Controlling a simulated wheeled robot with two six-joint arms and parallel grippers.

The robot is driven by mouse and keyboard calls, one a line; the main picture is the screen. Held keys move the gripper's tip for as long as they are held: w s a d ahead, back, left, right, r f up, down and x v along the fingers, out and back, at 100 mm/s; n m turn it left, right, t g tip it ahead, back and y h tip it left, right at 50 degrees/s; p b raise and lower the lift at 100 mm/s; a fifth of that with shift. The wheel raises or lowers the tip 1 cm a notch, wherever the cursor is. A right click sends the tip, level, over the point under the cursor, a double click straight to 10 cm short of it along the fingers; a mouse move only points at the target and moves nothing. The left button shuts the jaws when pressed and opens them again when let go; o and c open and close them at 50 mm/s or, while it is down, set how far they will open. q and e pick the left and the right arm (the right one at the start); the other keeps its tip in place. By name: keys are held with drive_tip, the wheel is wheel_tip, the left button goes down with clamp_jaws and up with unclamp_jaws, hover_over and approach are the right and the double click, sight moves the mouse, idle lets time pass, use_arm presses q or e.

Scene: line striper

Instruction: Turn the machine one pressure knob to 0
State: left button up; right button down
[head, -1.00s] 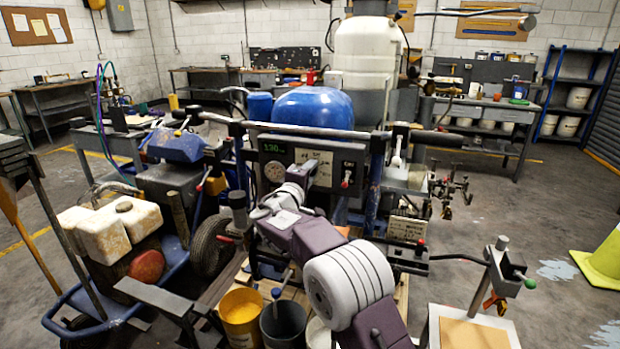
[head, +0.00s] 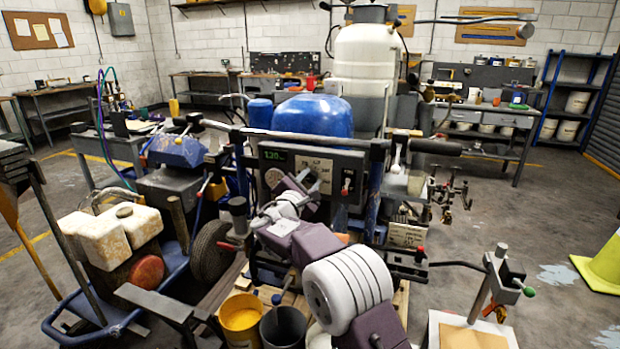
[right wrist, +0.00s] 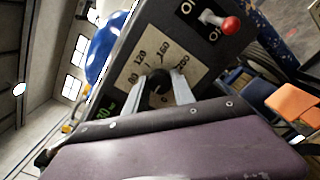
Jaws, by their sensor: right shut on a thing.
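The machine's grey control panel (head: 325,163) faces me below the blue tank. It carries a green digital display (head: 274,156) that seems to read 120, and a pale dial plate (head: 321,166). In the right wrist view the plate (right wrist: 188,45) shows printed numbers such as 120 and 160 around a black pressure knob (right wrist: 157,86). My right gripper (head: 306,184) is at the panel; in the wrist view its two pale fingers (right wrist: 162,94) are shut on the knob, one on each side. The gripper hides most of the knob in the head view. My left gripper is not in view.
A red-tipped toggle switch (head: 346,186) sits right of the dial; it also shows in the wrist view (right wrist: 228,24). A long handlebar (head: 300,133) crosses above the panel. Yellow (head: 240,318) and grey (head: 283,328) buckets stand below my right arm.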

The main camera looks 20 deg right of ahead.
drive_tip(key=n+p, duration=0.3)
drive_tip(key=n, duration=0.3)
drive_tip(key=shift+f+n+p, duration=0.15)
drive_tip(key=shift+n+p, duration=0.55)
drive_tip(key=shift+n, duration=0.4)
drive_tip(key=c, duration=1.1)
unclamp_jaws()
drive_tip(key=shift+o, duration=0.2)
drive_tip(key=shift+s+a, duration=0.1)
drive_tip(key=v, duration=0.9)
drive_tip(key=shift+b, duration=0.3)
